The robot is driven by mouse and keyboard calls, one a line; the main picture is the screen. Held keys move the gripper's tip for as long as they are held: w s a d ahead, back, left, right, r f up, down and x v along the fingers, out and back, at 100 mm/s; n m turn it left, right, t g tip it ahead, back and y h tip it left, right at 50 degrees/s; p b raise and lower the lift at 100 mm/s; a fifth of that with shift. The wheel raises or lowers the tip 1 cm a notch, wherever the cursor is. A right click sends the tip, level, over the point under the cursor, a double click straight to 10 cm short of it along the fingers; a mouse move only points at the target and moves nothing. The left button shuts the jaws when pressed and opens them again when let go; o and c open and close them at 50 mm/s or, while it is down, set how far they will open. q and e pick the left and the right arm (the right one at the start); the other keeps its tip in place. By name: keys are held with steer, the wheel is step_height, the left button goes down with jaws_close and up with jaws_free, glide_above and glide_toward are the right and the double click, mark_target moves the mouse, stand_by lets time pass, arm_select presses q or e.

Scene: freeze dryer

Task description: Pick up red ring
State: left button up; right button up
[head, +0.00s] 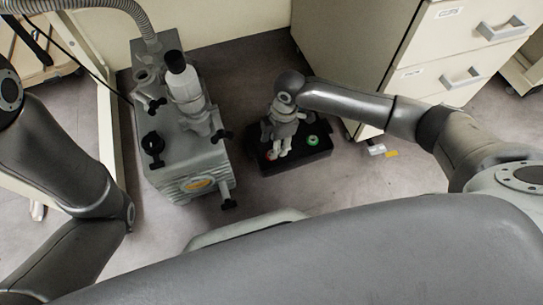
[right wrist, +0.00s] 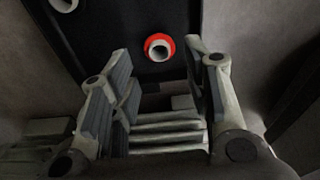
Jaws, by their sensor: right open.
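The red ring (right wrist: 150,40) shows in the right wrist view around a pale round piece on a black panel (right wrist: 120,20). It lies just beyond my right gripper (right wrist: 157,64), between the lines of the two fingers. The fingers are apart with nothing between them. In the head view my right gripper (head: 281,145) points down over the black box (head: 295,160) on the floor. A small bit of the red ring (head: 268,155) shows beside it, the rest being hidden. My left arm is at the left, but its gripper is out of view.
A green ring (head: 311,141) sits on the right part of the black box. A grey pump (head: 188,165) with hose and black knobs stands to the left. A cream cabinet (head: 365,50) stands behind and to the right. Open floor lies in front of the box.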

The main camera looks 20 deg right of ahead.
steer(key=f+b, duration=0.2)
steer(key=f, duration=0.1)
steer(key=f+b, duration=0.2)
steer(key=shift+a, duration=0.4)
steer(key=c, duration=0.7)
